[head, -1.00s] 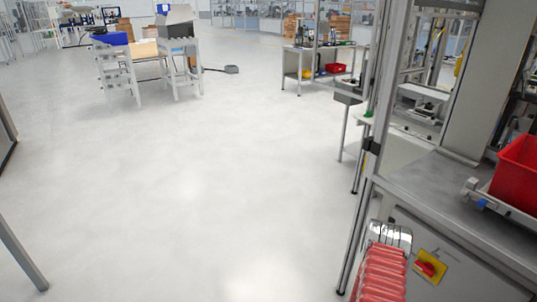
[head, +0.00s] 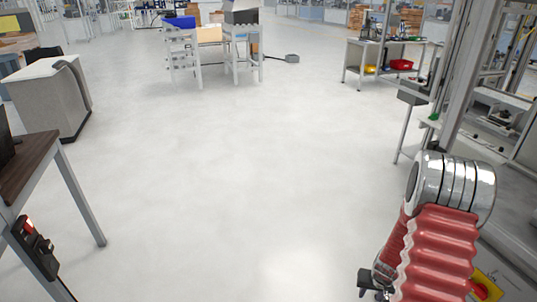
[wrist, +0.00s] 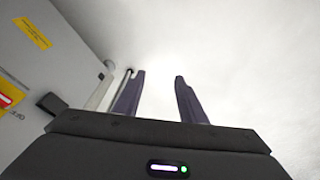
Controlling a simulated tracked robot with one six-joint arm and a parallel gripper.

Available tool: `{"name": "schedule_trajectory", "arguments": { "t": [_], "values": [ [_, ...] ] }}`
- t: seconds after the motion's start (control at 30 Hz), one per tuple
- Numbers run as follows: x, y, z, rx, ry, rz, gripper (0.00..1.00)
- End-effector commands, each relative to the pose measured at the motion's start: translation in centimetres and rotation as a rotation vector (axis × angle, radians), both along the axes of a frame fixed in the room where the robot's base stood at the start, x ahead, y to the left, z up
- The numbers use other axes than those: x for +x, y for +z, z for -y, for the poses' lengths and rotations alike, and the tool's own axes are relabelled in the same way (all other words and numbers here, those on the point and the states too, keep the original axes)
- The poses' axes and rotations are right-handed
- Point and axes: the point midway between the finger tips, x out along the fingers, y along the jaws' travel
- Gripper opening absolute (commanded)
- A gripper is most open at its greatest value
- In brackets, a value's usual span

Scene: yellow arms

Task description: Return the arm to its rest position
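My arm (head: 440,235), with a red ribbed sleeve and a chrome joint, shows at the lower right of the head view. A small dark part of my gripper shows beside the sleeve at the bottom edge. In the wrist view my gripper (wrist: 158,88) has its two dark fingers apart, with only pale floor between them. It is open and empty. It hangs close to a grey cabinet on the left of that view.
A workstation with metal posts (head: 455,75) stands close on the right. A dark-topped table (head: 28,165) is at the left, with a grey-white cabinet (head: 50,95) behind it. The pale floor (head: 225,170) between is clear. Workbenches stand farther back.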

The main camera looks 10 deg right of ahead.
Motion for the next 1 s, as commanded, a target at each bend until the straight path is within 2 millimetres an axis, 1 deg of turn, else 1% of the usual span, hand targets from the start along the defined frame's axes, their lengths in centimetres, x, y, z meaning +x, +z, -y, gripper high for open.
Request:
{"name": "schedule_trajectory", "arguments": {
  "t": [0.03, 0.1, 0.27, 0.43, 0.7, 1.0],
  "values": [
    [0.3, 1.5, -0.9, 0.014, 0.005, -0.002, 0.38],
    [0.2, 3.2, -2.2, 0.036, 0.009, -0.012, 0.38],
    [-0.1, 7.0, -5.1, 0.077, 0.018, -0.036, 0.38],
    [-0.8, 10.9, -8.0, 0.11, 0.031, -0.062, 0.38],
    [-2.6, 16.8, -12.3, 0.135, 0.06, -0.098, 0.38],
    [-5.4, 22.6, -16.5, 0.134, 0.101, -0.123, 0.38]
  ]
}}
